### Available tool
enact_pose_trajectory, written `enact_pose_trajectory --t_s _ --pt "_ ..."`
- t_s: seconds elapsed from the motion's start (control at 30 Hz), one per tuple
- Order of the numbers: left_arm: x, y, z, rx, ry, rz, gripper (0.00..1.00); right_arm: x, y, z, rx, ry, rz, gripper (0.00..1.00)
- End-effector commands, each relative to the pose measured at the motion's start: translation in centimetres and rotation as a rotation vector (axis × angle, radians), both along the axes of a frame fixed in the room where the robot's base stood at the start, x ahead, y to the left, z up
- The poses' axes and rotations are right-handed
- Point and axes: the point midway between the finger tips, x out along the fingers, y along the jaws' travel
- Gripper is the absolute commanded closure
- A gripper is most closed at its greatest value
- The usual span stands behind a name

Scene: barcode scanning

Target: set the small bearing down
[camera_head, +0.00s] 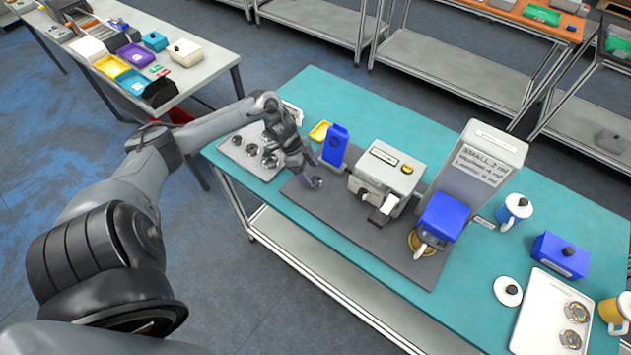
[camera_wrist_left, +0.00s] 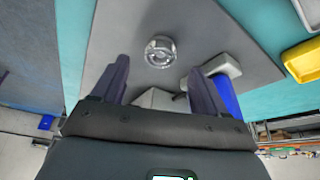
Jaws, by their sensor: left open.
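The small bearing (camera_wrist_left: 160,51) is a shiny metal ring lying on the dark grey mat (camera_wrist_left: 205,22) in the left wrist view. It lies ahead of the space between my left fingers, with no finger touching it in that view. My left gripper (camera_wrist_left: 155,85) is open and empty, its two dark fingers spread apart. In the head view, the left gripper (camera_head: 310,178) points down at the left end of the mat (camera_head: 335,207), where it largely hides the bearing. My right gripper is in neither view.
A tray (camera_head: 236,151) with several metal parts stands left of the mat. A blue container (camera_head: 335,146) stands close behind the gripper. A white-grey machine (camera_head: 384,172) and a blue-topped device (camera_head: 440,222) stand further right. Another tray (camera_head: 539,305) lies at far right.

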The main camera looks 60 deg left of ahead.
Motion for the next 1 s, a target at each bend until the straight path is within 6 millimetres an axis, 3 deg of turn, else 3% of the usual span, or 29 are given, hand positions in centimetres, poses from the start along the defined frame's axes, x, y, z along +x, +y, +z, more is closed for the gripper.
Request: enact_pose_trajectory --t_s 0.27,0.6,1.0 --pt "1.2 -1.0 -3.1 -0.002 0.0 0.001 0.26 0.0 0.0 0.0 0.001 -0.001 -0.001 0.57" --pt "1.3 -1.1 -3.5 0.001 0.0 -0.001 0.26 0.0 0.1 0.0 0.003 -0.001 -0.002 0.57" --pt "1.3 -1.1 -3.5 0.0 0.001 -0.001 0.88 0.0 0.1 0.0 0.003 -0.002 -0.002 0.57"
